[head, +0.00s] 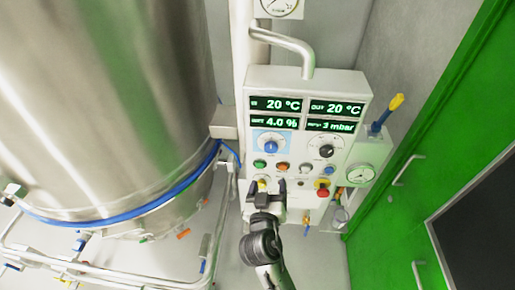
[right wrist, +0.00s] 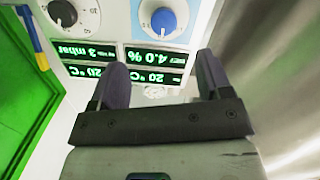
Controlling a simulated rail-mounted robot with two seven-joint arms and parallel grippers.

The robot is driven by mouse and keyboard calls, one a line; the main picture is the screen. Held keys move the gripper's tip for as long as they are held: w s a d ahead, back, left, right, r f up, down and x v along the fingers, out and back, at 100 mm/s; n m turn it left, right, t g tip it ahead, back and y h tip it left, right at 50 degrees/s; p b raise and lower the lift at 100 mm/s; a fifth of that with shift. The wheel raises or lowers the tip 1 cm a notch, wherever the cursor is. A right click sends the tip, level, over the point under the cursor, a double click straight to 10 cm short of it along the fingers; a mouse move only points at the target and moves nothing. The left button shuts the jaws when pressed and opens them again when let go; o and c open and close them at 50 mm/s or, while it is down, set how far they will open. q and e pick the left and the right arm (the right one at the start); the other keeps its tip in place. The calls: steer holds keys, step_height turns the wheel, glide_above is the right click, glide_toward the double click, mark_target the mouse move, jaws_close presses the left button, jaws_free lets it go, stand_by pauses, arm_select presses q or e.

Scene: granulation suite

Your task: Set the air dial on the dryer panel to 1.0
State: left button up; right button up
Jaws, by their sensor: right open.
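The dryer panel (head: 335,90) is a pale box with green-lit displays in the head view. It carries a blue knob (head: 271,146) on a blue-and-white scale at left and a black knob (head: 326,151) on a white scale at right. Their labels are too small to read, so I cannot tell which is the air dial. The right wrist view shows the blue knob (right wrist: 163,19) and black knob (right wrist: 62,12) upside down. My right gripper (head: 266,187) is open and empty, below the blue knob and apart from it. My left gripper is out of view.
Push buttons, including a green one (head: 260,164), sit below the knobs, with a red-and-yellow stop button (head: 322,190) lower right. A round gauge (head: 361,174) is right of the panel. A large steel vessel (head: 110,100) fills the left; a green door (head: 430,130) stands right.

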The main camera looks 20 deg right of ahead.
mark_target(271, 149)
steer(key=shift+m+t, duration=0.4)
steer(key=shift+m, duration=0.2)
steer(key=p+x, duration=0.1)
steer(key=x, duration=0.3)
steer(key=p+x, duration=0.1)
steer(key=x, duration=0.3)
steer(key=r+p+x, duration=0.1)
steer(key=x, duration=0.3)
steer(key=shift+w+a+p, duration=0.2)
steer(key=shift+w+p, duration=0.1)
steer(key=shift+w+d+f, duration=0.1)
steer(key=shift+w+d, duration=0.15)
steer(key=shift+w, duration=0.35)
steer(key=c, duration=0.8)
steer(key=shift+c, duration=0.6)
